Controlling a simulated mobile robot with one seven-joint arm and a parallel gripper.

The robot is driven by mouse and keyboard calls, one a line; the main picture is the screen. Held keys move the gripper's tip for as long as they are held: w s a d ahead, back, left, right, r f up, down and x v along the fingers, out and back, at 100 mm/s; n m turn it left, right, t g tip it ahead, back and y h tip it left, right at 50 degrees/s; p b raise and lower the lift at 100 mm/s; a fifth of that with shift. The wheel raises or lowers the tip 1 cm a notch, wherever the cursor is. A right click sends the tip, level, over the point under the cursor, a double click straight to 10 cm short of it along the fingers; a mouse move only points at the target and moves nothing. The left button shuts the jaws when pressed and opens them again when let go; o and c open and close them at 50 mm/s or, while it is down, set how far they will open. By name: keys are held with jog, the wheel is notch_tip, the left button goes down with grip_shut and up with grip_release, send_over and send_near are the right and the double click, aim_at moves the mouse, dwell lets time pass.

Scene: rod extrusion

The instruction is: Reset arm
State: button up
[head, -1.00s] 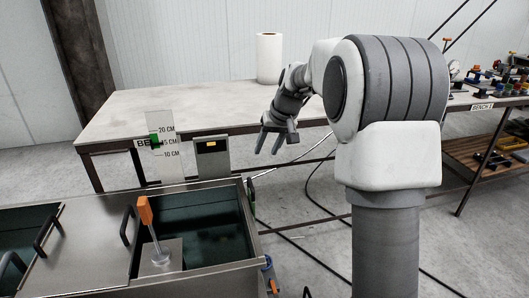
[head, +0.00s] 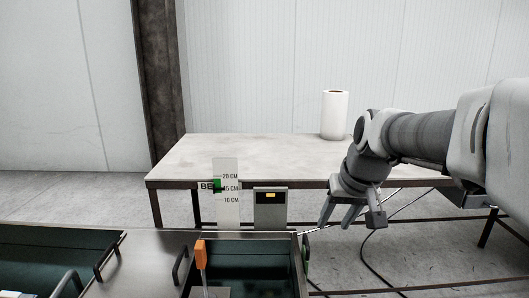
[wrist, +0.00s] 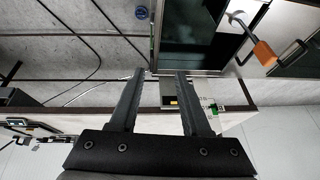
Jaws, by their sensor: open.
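My gripper (head: 340,216) hangs at the right in the head view, in front of the bench's front edge, fingers pointing down. It is open and empty. In the wrist view its two fingers (wrist: 157,75) stand apart with nothing between them but the floor, a tank edge and a control box behind. My arm reaches in from the right side of the head view, bent at the wrist. No finger appears to touch anything.
A metal tank (head: 302,262) with an orange-handled tool (head: 201,254) is at lower centre. Behind it stand a centimetre scale (head: 227,178) with a green marker and a control box (head: 270,208). A paper roll (head: 334,115) stands on the otherwise bare bench (head: 240,152). Cables cross the floor.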

jog(key=s+f+h, duration=0.1)
jog(key=s+f, duration=0.2)
jog(key=s, duration=1.6)
notch_tip(320, 180, up, 13)
jog(key=p, duration=1.3)
jog(key=shift+s+a+r+t+p, duration=0.2)
jog(key=shift+s+a+t+p, duration=0.05)
jog(key=shift+s+t+p, duration=0.15)
